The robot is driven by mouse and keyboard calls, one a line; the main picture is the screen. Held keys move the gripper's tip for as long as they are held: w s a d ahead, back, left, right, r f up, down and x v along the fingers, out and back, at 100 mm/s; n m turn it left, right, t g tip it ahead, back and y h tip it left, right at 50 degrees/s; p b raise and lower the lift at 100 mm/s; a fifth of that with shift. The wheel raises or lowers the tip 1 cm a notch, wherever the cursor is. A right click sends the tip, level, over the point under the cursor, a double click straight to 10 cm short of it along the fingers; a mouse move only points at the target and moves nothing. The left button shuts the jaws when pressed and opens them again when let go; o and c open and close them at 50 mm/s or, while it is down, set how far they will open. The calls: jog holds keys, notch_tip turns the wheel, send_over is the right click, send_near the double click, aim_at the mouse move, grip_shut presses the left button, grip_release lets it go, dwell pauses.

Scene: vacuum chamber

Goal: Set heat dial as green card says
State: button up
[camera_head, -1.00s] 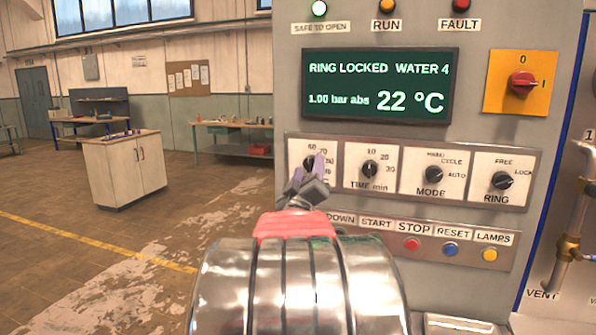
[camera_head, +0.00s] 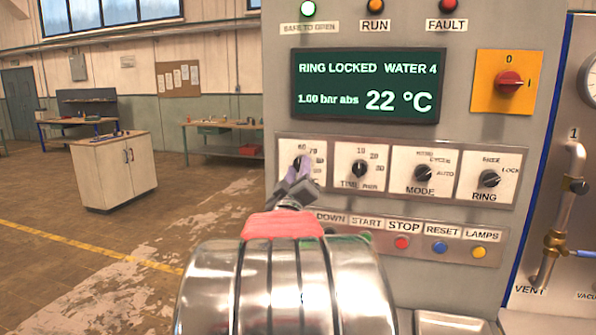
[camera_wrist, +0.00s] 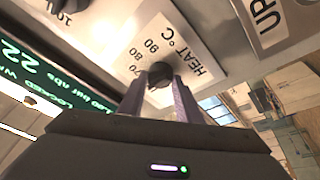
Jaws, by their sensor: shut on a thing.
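The heat dial (camera_wrist: 159,74) is a black round knob on a white plate marked HEAT °C (camera_wrist: 188,52), with 70, 80 and 90 readable around it in the wrist view. My gripper (camera_wrist: 157,88) has its two purple fingers on either side of the knob, shut on it. In the head view my gripper (camera_head: 294,182) covers part of the heat dial (camera_head: 299,162), the leftmost of the dials, and hides part of its scale. I cannot tell where its pointer stands. I see no green card in these frames.
To the right are the TIME dial (camera_head: 359,169), MODE dial (camera_head: 423,173) and RING dial (camera_head: 489,179). Push buttons sit below, including red STOP (camera_head: 402,243). The green display (camera_head: 368,86) reads RING LOCKED, WATER 4, 1.00 bar abs, 22 °C. A cabinet (camera_head: 112,172) stands left, with open floor.

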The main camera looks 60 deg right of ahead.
jog(key=shift+d+m, duration=0.1)
jog(key=shift+m, duration=0.2)
jog(key=m+g, duration=0.1)
jog(key=m, duration=0.1)
jog(key=m+g, duration=0.1)
jog(key=m, duration=0.2)
jog(key=shift+w+h, duration=0.2)
jog(key=shift+h, duration=0.2)
jog(key=shift+m+g, duration=1.4)
jog(key=shift+m, duration=1.4)
jog(key=o, duration=1)
jog(key=shift+o, duration=0.2)
jog(key=w+v, duration=0.1)
jog(key=v, duration=1.2)
jog(key=shift+s+a+f, duration=0.3)
jog(key=shift+s+f, duration=0.05)
jog(key=shift+s, duration=0.1)
